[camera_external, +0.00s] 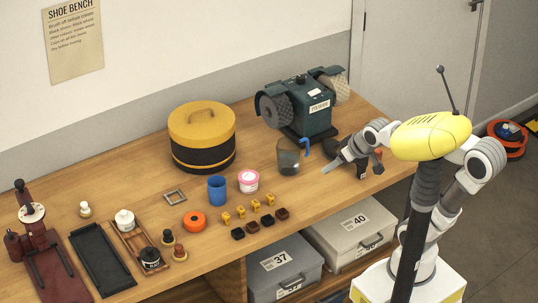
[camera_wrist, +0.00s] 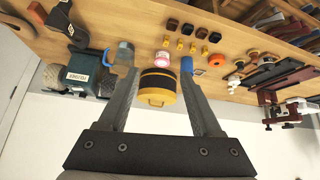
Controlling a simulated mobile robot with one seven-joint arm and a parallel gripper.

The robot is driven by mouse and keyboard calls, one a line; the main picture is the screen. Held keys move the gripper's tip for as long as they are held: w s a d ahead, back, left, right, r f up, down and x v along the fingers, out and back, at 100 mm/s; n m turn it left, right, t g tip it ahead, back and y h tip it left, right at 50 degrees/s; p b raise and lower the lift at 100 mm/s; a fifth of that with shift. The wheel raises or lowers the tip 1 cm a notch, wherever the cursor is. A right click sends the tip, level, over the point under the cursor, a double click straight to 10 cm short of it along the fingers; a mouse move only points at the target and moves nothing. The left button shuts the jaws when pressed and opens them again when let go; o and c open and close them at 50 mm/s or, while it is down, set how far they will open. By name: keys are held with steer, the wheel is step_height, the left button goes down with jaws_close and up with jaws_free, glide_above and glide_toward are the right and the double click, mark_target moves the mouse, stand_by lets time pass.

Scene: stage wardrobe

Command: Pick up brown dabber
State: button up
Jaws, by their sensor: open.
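The brown dabber (camera_external: 180,254) appears to be the small knob with a reddish-brown base and pale top, standing upright near the bench's front edge. A similar dabber with a darker base (camera_external: 168,238) stands just behind it, and a cream one (camera_external: 85,210) is farther left. In the wrist view small dabbers (camera_wrist: 239,64) show right of the orange ring, too small to tell apart surely. My gripper (camera_external: 345,170) is open and empty above the bench's right part, far right of the dabbers. Its two fingers spread in the wrist view (camera_wrist: 160,78).
A wooden tray (camera_external: 121,234) with jars lies left of the dabbers, an orange ring (camera_external: 195,221) right. Several yellow and dark blocks (camera_external: 253,227), a blue cup (camera_external: 217,190) and a clear jug (camera_external: 289,158) stand between. A yellow-lidded drum (camera_external: 202,122) and brush machine (camera_external: 310,112) stand behind.

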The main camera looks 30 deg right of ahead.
steer(key=w+a+f+n+y+b, duration=0.1)
steer(key=w+a+f+n+b, duration=0.1)
steer(key=w+a+f, duration=0.35)
steer(key=n+t+y+b, duration=0.2)
steer(key=n+y+b, duration=0.3)
steer(key=y+b, duration=0.15)
glide_toward(176, 251)
steer(key=shift+y, duration=0.55)
steer(key=w+a+f, duration=0.1)
steer(key=f, duration=0.1)
steer(key=w+a+f, duration=0.1)
steer(key=w, duration=0.1)
steer(key=shift+w+a+f, duration=0.25)
steer(key=shift+w+f, duration=0.05)
steer(key=shift+f, duration=0.1)
steer(key=shift+w+x, duration=0.2)
steer(key=shift+x, duration=2.45)
steer(key=shift+d+r, duration=0.1)
steer(key=shift+d, duration=0.05)
steer(key=shift+c, duration=0.3)
jaws_close()
